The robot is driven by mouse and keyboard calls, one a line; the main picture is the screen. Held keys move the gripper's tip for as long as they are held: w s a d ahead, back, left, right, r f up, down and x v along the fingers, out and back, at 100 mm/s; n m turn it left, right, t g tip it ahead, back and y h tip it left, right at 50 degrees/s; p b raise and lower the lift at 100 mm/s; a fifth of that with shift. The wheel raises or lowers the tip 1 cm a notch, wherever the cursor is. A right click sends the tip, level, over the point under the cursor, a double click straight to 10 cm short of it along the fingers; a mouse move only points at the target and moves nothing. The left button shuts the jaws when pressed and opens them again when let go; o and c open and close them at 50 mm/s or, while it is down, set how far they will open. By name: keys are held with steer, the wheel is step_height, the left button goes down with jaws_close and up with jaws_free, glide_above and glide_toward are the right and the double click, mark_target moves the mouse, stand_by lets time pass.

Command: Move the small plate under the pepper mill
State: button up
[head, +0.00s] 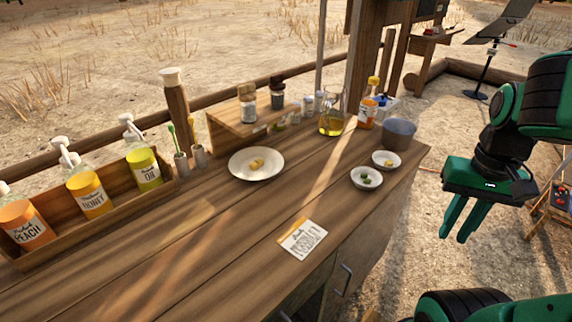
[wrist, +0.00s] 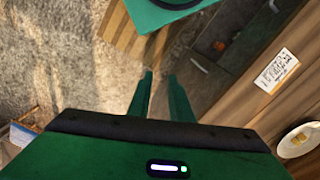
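Two small white plates lie near the counter's right end in the head view: one holds green bits (head: 366,183), the other yellow bits (head: 386,165). A larger white plate (head: 240,168) with yellow pieces lies left of them. My gripper (head: 467,228) hangs right of the counter, fingers apart and empty. Its fingers also show in the wrist view (wrist: 160,78).
A wooden rack (head: 150,205) of pump bottles stands at left. An oil jug (head: 331,123), an orange-labelled bottle (head: 367,115) and a grey pot (head: 399,136) stand behind the small plates. A printed card (head: 302,238) lies near the front edge. The front middle counter is mostly clear.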

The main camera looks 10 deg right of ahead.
steer(key=shift+w+d, duration=0.1)
steer(key=shift+d, duration=0.15)
